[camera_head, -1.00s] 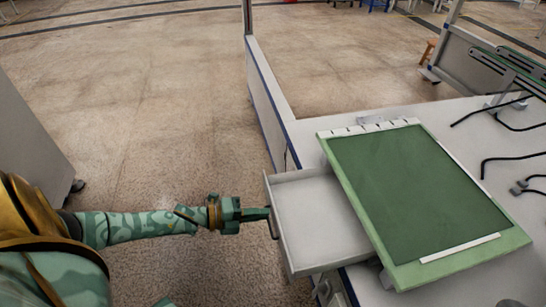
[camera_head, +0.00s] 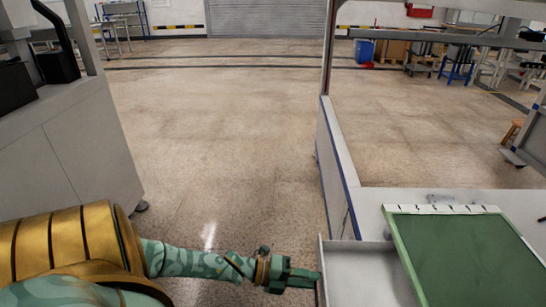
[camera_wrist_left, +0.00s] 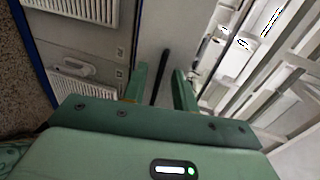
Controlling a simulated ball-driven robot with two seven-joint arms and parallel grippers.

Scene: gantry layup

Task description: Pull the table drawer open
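The table drawer (camera_head: 362,280) is pulled out from under the table (camera_head: 410,203), at the bottom of the head view. It looks empty, and its near end is cut off by the picture's edge. My left gripper (camera_head: 312,278) is at the drawer's left-hand front face. In the left wrist view, its two green fingers (camera_wrist_left: 162,88) stand apart, with a dark bar handle (camera_wrist_left: 159,72) between them. Gaps show on both sides of the handle, so the fingers do not look closed on it. The right gripper is out of view.
A green board (camera_head: 465,258) lies on the table, right of the drawer. A low grey panel (camera_head: 338,165) rises along the table's left edge. A grey cabinet (camera_head: 85,150) stands at the left. The floor (camera_head: 220,130) between is clear.

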